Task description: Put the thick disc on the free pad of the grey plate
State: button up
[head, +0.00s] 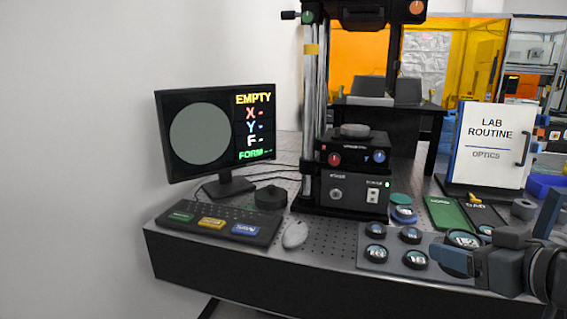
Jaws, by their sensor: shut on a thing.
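My gripper (460,254) is at the right, over the right part of the grey plate (394,246). It is shut on a dark-rimmed disc with a pale marked face (463,239), which looks like the thick disc. The gripper partly covers this disc. Several smaller dark discs with pale faces sit on the plate, among them a back left one (375,231) and a front right one (415,259). I cannot make out a free pad; my gripper and arm hide the plate's right part. Whether the held disc touches the plate is unclear.
The black interferometer (345,190) stands behind the plate, with a grey round piece (355,130) on its stage. A monitor (215,130) reads EMPTY. A keyboard (215,223), mouse (295,235), stacked round pieces (403,213) and a green mat (446,214) lie around.

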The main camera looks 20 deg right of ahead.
jog(key=w+a+f, duration=0.1)
jog(key=a+f, duration=0.4)
jog(key=f, duration=0.6)
jog(key=w+a+f, duration=0.1)
jog(key=a+f, duration=0.5)
jog(key=f, duration=0.5)
jog(key=w+a+f, duration=0.1)
jog(key=a+f, duration=0.5)
jog(key=f, duration=0.5)
jog(key=shift+a+f, duration=0.2)
jog(key=shift+f, duration=0.05)
jog(key=shift+w, duration=0.1)
